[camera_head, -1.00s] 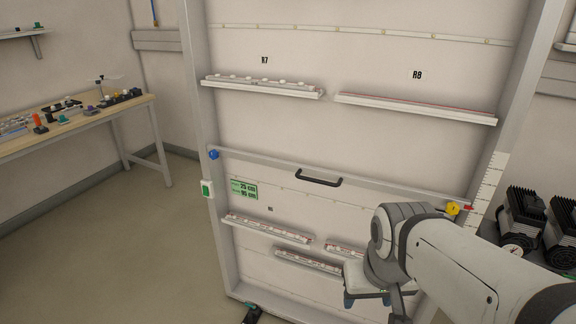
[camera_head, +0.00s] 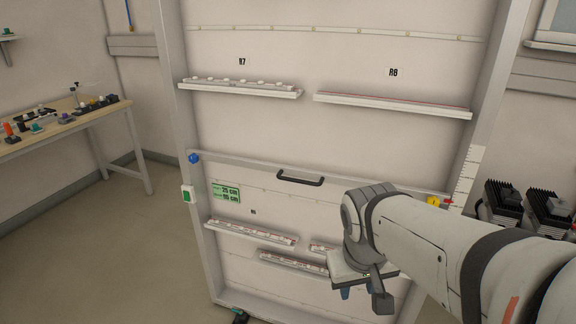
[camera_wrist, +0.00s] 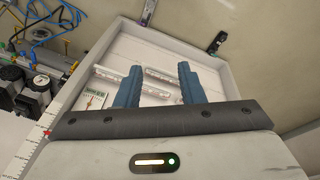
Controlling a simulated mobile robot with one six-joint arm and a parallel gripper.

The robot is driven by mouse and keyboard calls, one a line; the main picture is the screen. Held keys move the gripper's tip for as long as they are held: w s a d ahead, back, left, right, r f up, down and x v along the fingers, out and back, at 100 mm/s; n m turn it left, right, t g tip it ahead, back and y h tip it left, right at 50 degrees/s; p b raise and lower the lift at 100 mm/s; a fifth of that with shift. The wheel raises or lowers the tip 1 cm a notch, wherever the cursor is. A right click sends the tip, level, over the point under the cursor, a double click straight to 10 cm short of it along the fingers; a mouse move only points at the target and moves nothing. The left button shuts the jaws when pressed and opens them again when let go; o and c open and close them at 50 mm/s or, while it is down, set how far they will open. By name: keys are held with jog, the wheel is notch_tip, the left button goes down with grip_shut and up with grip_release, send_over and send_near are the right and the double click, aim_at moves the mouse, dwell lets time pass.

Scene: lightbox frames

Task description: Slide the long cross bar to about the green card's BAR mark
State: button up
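The long cross bar (camera_head: 250,168) spans the tall frame, with a black handle (camera_head: 300,178) at its middle. A blue knob (camera_head: 194,158) is at its left end. A yellow knob (camera_head: 433,201) and a red pointer are at its right end, beside the upright white scale (camera_head: 468,180). The green card (camera_head: 226,193) hangs below the bar at left; its small print has two lines in cm, not clearly readable. My gripper (camera_head: 362,292) is below and right of the handle, apart from the bar. In the wrist view its blue fingers (camera_wrist: 160,82) are spread with nothing between them.
Shelves of small parts sit above the bar (camera_head: 240,88) (camera_head: 393,105) and below it (camera_head: 250,233). A green switch (camera_head: 187,194) is on the left post. Black finned units (camera_head: 505,205) stand at right. A workbench (camera_head: 70,130) is at left, with open floor before it.

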jog(key=w+d+f+n+t+h+b, duration=0.1)
jog(key=w+f+n+h+b, duration=0.3)
jog(key=w, duration=0.8)
jog(key=w+d+f+t+h+b, duration=0.1)
jog(key=w+d+h+b, duration=0.1)
jog(key=w+h+b, duration=0.7)
jog(key=n+t+h+b, duration=0.1)
jog(key=n+t+b, duration=0.1)
jog(key=t+b, duration=0.5)
send_near(297, 180)
jog(key=shift+t, duration=0.8)
jog(key=x, duration=0.3)
jog(key=f+p+x, duration=0.1)
jog(key=x, duration=0.3)
jog(key=p+x, duration=0.1)
jog(key=x, duration=0.2)
jog(key=shift+d+f, duration=0.25)
jog(key=shift+d, duration=0.05)
jog(key=shift+c, duration=0.2)
grip_shut()
